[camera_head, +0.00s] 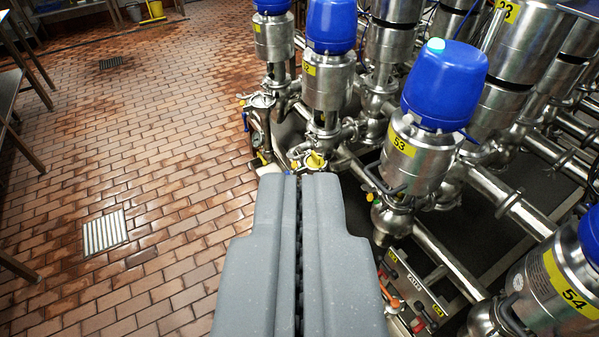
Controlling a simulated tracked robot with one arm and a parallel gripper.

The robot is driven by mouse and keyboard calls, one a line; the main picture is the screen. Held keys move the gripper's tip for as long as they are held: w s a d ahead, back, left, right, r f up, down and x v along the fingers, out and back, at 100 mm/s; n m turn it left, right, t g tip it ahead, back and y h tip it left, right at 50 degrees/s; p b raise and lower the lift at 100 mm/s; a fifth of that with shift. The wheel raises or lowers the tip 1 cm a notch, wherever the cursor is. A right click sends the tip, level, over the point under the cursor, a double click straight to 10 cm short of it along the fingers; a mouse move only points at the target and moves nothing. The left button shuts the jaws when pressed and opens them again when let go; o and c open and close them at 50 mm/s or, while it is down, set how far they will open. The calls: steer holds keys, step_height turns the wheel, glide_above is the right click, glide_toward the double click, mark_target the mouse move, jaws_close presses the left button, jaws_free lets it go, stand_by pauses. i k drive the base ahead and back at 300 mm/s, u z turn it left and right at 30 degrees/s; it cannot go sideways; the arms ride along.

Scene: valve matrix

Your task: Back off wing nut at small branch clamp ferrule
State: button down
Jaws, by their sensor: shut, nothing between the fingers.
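My gripper (299,176) is shut and empty, its two grey fingers side by side and pointing away from me. Just past the fingertips is a small pipe branch with a clamp ferrule (310,160) that has a yellow part on it. From this view I cannot tell a wing nut apart there, and the fingertips hide the near side of the fitting. I cannot tell whether the fingertips touch it. Another small clamped fitting (262,101) shows further back to the left.
Steel valves with blue caps (445,85) and yellow number labels fill the right side, joined by pipes (515,205). A box with a red part (418,300) sits low right. Brick floor (150,170) with drains is open at left. Table legs (22,130) stand far left.

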mark_target(290, 155)
steer(key=z, duration=0.1)
steer(key=k, duration=0.65)
steer(key=u, duration=0.5)
steer(key=i, duration=1.7)
steer(key=z, duration=0.1)
